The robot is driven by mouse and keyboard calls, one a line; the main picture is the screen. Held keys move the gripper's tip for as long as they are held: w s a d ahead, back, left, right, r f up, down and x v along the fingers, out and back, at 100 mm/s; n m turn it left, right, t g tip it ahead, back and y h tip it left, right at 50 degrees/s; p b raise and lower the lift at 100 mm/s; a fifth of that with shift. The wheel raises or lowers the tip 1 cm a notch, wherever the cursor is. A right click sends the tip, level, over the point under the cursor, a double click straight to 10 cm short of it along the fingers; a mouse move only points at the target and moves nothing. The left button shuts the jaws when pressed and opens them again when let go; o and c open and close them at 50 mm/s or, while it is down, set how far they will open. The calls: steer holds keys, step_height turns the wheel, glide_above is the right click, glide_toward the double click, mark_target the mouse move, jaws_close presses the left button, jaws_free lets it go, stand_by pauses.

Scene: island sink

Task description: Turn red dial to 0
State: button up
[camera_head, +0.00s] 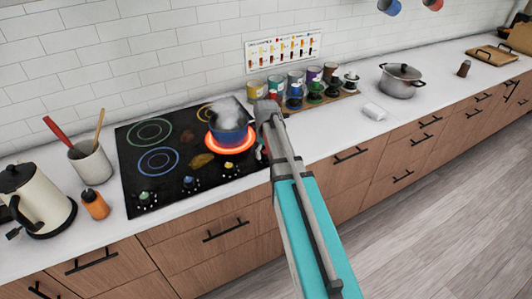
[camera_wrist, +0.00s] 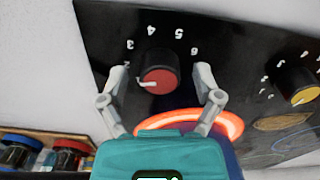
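The red dial (camera_wrist: 158,74) has a black base and a red top with a small white mark at its lower left. It sits on the black cooktop, with white numbers 2 to 6 visible around it. My gripper (camera_wrist: 162,74) is open, its two fingers on either side of the dial with gaps visible. I cannot tell how near the fingertips are to the cooktop surface. In the head view my arm reaches to the cooktop's right edge and mostly hides the dial.
A burner (camera_wrist: 195,121) glows orange beside the dial, under a steaming blue pot (camera_head: 229,130). A yellow dial (camera_wrist: 303,93) is to the right in the wrist view. Several jars (camera_head: 295,85) stand right of the cooktop (camera_head: 135,183). A lidded pot (camera_head: 400,85) stands farther right.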

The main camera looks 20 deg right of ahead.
steer(key=c, duration=1)
steer(key=shift+n, duration=0.4)
steer(key=n, duration=0.7)
steer(key=shift+n, duration=0.4)
steer(key=n, duration=0.3)
steer(key=shift+n, duration=2.2)
